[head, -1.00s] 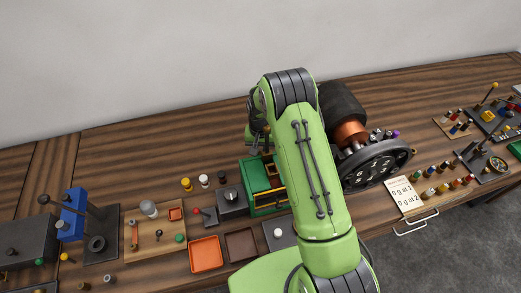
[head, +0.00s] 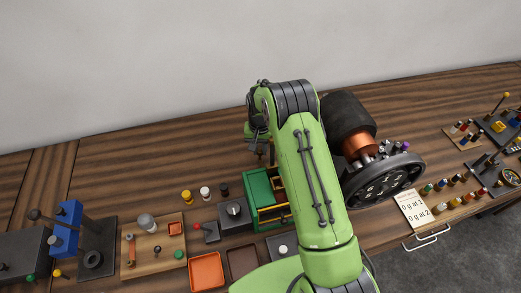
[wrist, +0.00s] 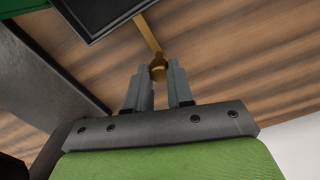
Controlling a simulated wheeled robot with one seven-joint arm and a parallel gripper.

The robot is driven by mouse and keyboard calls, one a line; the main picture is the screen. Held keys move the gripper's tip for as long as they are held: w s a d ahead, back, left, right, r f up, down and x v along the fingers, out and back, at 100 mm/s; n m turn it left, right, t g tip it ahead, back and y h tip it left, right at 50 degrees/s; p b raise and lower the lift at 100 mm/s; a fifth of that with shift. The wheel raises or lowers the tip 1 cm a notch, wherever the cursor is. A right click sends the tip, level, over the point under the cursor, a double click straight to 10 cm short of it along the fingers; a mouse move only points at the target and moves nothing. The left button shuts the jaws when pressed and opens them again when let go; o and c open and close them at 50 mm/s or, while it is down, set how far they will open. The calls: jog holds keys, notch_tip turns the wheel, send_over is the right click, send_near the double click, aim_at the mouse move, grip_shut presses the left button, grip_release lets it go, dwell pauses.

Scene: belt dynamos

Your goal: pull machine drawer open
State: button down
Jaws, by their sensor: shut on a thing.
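The green machine (head: 257,188) stands on the bench beside my arm in the head view. It has a yellow bar (head: 272,212) along its front, and my arm covers its right part. In the wrist view, my gripper (wrist: 158,72) is shut on a small brass-coloured handle (wrist: 157,60). A thin brass strip runs from this handle up to a dark, grey-edged panel (wrist: 100,12). A green edge (wrist: 22,6) shows at the top left corner. How far the drawer is out cannot be told.
An orange tray (head: 206,271) and a brown tray (head: 242,262) lie in front of the machine. A dark box with a knob (head: 235,213) stands to its left. A copper-and-black dynamo (head: 357,140) with a dark dial disc stands close right of my arm.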

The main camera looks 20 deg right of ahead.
jog(key=c, duration=1.3)
grip_release()
jog(key=shift+r, duration=0.1)
jog(key=o, duration=0.3)
jog(key=shift+s, duration=0.2)
jog(key=shift+w, duration=0.1)
notch_tip(320, 180, up, 16)
jog(key=shift+f, duration=0.1)
